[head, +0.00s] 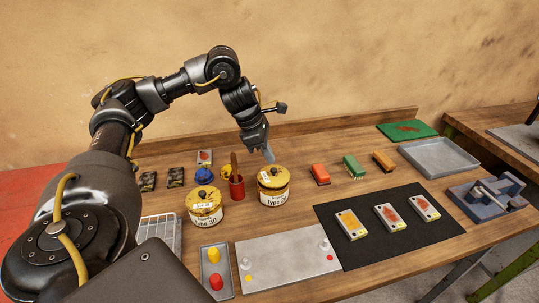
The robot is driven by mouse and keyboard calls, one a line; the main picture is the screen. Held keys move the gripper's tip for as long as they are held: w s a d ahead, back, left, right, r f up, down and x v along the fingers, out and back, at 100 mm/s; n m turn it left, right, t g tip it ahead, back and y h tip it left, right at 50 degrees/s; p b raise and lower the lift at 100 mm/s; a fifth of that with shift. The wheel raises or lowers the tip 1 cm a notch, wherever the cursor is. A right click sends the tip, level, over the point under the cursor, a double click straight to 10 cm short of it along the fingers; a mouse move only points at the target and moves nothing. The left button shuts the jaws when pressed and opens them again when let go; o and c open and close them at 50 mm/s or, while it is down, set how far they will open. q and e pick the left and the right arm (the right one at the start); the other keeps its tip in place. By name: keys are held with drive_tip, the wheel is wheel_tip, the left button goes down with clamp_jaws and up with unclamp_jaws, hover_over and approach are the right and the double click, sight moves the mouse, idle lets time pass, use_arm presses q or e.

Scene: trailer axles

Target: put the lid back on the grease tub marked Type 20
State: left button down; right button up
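Two yellow tubs with white labels stand on the wooden bench. The right tub (274,196) seems to read "Type 20", though its last character is partly unclear. A yellow lid with a dark knob (273,176) appears to sit on its top; I cannot tell whether it is fully seated. The left tub (205,211) has a similar knobbed lid; its label looks like "Type 30". My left gripper (268,155) points down just above the right tub's knob, seen edge-on. I see nothing hanging from it, and its finger gap is hidden. My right gripper is out of view.
A red cup (237,188) stands between the tubs. A grey plate (288,260) and a black mat (390,248) with several cards lie in front. Red (320,174), green (353,167) and orange (383,161) blocks lie right of the tubs. A grey tray (440,172) and vise (487,200) are further right.

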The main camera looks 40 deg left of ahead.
use_arm(q)
drive_tip(key=b, duration=0.5)
hover_over(273, 181)
drive_tip(key=a, duration=0.2)
drive_tip(key=shift+s+d+f, duration=0.1)
drive_tip(key=shift+d+f, duration=0.05)
drive_tip(key=shift+f, duration=0.95)
drive_tip(key=shift+d+f, duration=0.1)
drive_tip(key=shift+f, duration=1)
drive_tip(key=shift+f+b, duration=0.5)
drive_tip(key=shift+f, duration=0.5)
drive_tip(key=shift+s+d+r, duration=0.15)
drive_tip(key=shift+s+d, duration=0.05)
drive_tip(key=shift+s, duration=0.15)
drive_tip(key=shift+s+d+r+p, duration=0.15)
drive_tip(key=shift+s+d+p, duration=0.2)
drive_tip(key=shift+s, duration=0.15)
drive_tip(key=shift+s+d+r+p, duration=0.2)
drive_tip(key=shift+s+d, duration=0.05)
drive_tip(key=shift+s, duration=0.2)
drive_tip(key=shift+s+d+r+p, duration=0.15)
drive_tip(key=shift+s+d, duration=0.1)
drive_tip(key=shift+s, duration=0.15)
drive_tip(key=shift+s+d+r+p, duration=0.15)
drive_tip(key=shift+s+d+p, duration=0.1)
drive_tip(key=shift+s+d, duration=0.45)
drive_tip(key=shift+s+d+r+p, duration=0.1)
drive_tip(key=shift+s+d+p, duration=0.25)
drive_tip(key=shift+s, duration=0.55)
